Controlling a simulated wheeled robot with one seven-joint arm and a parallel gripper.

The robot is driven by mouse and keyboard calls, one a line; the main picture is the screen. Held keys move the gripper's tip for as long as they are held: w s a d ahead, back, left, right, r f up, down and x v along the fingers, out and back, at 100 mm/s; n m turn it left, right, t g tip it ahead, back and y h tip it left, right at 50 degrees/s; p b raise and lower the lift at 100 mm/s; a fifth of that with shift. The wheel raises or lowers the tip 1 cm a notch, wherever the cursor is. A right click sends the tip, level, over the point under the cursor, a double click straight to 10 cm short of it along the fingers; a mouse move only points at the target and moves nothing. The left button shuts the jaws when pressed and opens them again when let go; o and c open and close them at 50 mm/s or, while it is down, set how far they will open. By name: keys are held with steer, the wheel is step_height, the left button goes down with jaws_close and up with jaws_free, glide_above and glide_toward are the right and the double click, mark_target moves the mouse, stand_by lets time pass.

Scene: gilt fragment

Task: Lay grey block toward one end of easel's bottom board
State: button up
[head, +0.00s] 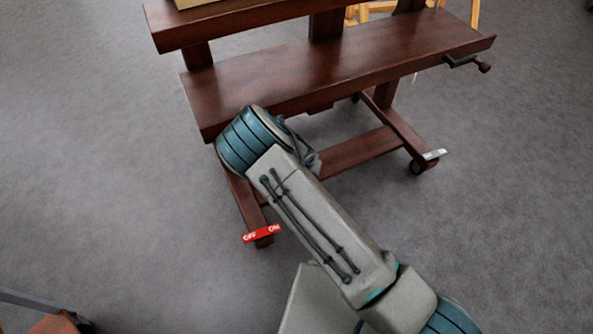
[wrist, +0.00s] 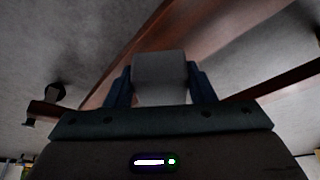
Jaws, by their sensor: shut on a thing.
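In the wrist view my gripper (wrist: 160,90) is shut on the grey block (wrist: 158,68), with one dark blue finger on each side of it. Dark red-brown wood of the easel passes behind the block in that view; I cannot tell whether the block touches it. In the head view the easel's bottom board (head: 320,68) is a wide, bare wooden shelf. My arm reaches up to the board's left front end. The gripper and the block are hidden behind my arm there.
A higher easel board (head: 235,22) lies above the bottom board, with part of a pale object (head: 193,3) on it. A crank handle (head: 470,62) sticks out at the right end. The easel's legs have casters and a red tag (head: 262,233).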

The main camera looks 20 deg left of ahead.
steer(key=a+f, duration=0.1)
steer(key=a, duration=0.1)
steer(key=w+a+f+b, duration=0.1)
steer(key=shift+a+f, duration=0.35)
steer(key=shift+a, duration=0.05)
steer(key=shift+f+b, duration=1)
steer(key=shift+f, duration=0.9)
steer(key=shift+f, duration=0.1)
steer(key=o, duration=0.9)
steer(key=shift+o, duration=0.2)
steer(key=p+v, duration=0.5)
steer(key=v, duration=0.7)
